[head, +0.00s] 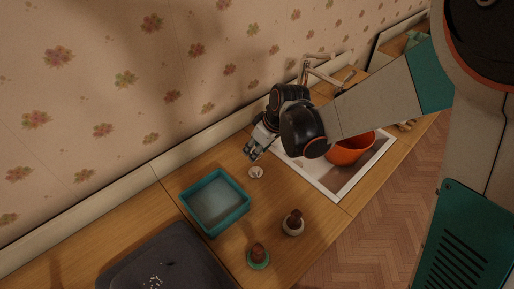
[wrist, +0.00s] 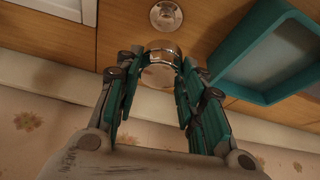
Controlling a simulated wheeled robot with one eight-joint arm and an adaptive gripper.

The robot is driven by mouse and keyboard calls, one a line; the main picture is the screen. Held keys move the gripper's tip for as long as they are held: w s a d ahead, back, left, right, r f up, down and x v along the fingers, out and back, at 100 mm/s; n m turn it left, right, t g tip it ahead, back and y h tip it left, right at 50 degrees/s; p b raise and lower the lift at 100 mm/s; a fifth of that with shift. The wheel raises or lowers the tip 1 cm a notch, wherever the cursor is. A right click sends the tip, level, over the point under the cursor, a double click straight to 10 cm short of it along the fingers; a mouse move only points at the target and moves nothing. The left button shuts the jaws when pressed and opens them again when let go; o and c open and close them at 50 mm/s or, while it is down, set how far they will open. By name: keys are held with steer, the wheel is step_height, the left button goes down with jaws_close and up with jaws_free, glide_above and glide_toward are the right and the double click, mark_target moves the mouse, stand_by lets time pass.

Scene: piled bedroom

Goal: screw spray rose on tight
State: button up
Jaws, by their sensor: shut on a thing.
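My gripper (wrist: 156,85) is shut on a shiny chrome round piece, which looks like the spray rose (wrist: 160,66). The rose sits between the teal fingertips. In the head view my gripper (head: 252,153) points down over the counter, and the rose is too small there to tell from the fingers. A small round pale metal fitting (head: 256,173) stands on the wood just in front of the fingertips. It also shows in the wrist view (wrist: 166,15), beyond the rose, with a raised centre. The rose and the fitting appear apart.
A teal tray (head: 187,202) stands close by on the counter. Two small potted plants (head: 293,223) (head: 258,258) stand nearer the front. A dark tray (head: 120,277) lies at the lower left.

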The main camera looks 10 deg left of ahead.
steer(key=b, duration=0.5)
glide_above(254, 168)
steer(key=s+d, duration=0.1)
step_height(254, 168, down, 6)
steer(key=shift+d, duration=0.1)
steer(key=shift+r, duration=0.3)
steer(key=shift+f, duration=0.25)
steer(key=shift+f, duration=0.35)
steer(key=shift+f, duration=0.9)
stand_by(1.5)
steer(key=o, duration=1.1)
